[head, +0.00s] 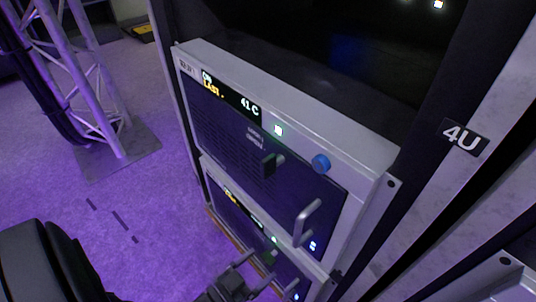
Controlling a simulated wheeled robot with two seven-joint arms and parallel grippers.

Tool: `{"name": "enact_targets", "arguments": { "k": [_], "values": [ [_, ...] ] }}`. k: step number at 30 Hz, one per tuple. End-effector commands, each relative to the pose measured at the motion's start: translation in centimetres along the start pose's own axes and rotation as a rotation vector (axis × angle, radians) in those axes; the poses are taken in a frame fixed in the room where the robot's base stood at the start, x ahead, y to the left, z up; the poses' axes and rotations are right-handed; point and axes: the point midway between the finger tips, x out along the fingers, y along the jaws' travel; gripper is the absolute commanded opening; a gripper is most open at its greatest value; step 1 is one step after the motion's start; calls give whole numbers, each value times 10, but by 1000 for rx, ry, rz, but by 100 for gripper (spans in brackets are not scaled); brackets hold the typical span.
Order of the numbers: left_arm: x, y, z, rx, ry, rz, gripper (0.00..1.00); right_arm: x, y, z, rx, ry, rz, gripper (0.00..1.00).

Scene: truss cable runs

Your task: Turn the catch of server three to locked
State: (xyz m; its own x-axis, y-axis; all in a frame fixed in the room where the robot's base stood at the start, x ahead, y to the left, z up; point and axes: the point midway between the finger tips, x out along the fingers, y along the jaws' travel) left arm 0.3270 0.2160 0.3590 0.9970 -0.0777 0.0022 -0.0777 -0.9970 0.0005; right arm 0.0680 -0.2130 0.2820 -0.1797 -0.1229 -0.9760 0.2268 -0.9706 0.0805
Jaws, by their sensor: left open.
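Two grey server units sit one above the other in a dark rack. The upper server (300,110) has a display reading 41 C, a dark catch (269,165) with small lettering above it, a blue knob (321,162) and a metal handle (307,222). The lower server (232,195) shows only partly, with a dark green catch (270,257) on its front. I cannot tell which unit is server three. My left gripper (258,270) is open and empty at the bottom, in front of the lower server, with its fingers near that catch. My right gripper is out of view.
A lattice truss (85,80) with dark cables stands on a base plate at the left. The rack space above the upper server is dark.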

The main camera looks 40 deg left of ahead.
Motion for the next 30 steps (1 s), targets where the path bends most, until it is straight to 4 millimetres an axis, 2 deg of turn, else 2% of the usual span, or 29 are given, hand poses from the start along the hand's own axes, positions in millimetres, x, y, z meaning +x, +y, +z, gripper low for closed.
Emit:
{"name": "enact_targets", "arguments": {
  "k": [3, 6, 13, 25, 30],
  "values": [
    [16, 0, 2, 1, -1, 1, 88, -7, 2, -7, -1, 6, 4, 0],
    [23, 0, 1, 0, -2, 0, 88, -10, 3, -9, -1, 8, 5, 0],
    [23, 0, 1, 0, -2, 0, 86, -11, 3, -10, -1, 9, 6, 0],
    [23, 0, 1, 0, -3, 0, 1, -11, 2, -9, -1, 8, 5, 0],
    [23, 0, 1, 5, -3, 0, 0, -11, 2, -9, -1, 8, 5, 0]
  ]
}}
